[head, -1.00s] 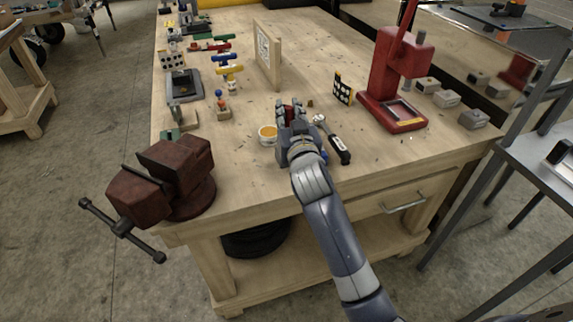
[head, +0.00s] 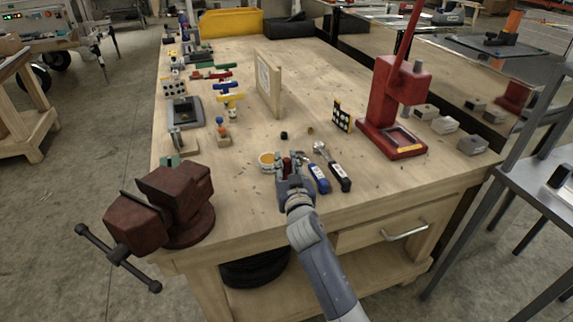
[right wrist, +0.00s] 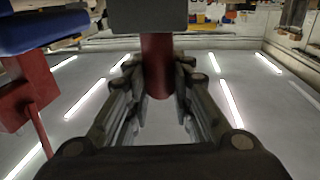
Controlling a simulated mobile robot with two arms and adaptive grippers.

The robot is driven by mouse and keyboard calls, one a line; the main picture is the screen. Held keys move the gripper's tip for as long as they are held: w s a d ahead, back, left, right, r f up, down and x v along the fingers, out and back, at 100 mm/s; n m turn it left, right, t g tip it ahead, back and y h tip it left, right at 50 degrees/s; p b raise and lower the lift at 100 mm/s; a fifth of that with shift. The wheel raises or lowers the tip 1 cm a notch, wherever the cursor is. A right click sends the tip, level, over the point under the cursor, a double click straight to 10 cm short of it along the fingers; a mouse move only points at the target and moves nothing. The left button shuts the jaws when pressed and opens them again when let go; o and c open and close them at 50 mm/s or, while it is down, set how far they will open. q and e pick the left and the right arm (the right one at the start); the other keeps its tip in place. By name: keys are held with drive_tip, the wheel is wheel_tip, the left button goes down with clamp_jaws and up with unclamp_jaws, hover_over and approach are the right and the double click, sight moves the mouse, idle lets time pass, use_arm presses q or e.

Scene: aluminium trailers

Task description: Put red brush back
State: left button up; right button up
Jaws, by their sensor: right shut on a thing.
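The red brush (head: 286,164) is held in my right gripper (head: 284,166), just above or at the front part of the workbench; the fingers hide much of it. In the right wrist view its red round handle (right wrist: 157,75) stands between the two fingers of the gripper (right wrist: 157,100), which are shut on it. A dark grey block (right wrist: 145,14) shows at the handle's upper end; I cannot tell if it is part of the brush. A yellow-orange cup (head: 267,161) stands just left of the gripper. My left gripper is not in view.
A blue-handled tool (head: 319,178) and a black-handled wrench (head: 335,168) lie right of the gripper. A red press (head: 393,110) stands further right, a rusty vise (head: 165,208) at the left corner. The workbench middle (head: 310,95) is largely clear.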

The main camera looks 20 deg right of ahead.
drive_tip(key=o, duration=0.9)
drive_tip(key=shift+r, duration=0.1)
drive_tip(key=s, duration=0.4)
drive_tip(key=s+a+b, duration=0.1)
drive_tip(key=s, duration=0.7)
drive_tip(key=shift+a, duration=0.2)
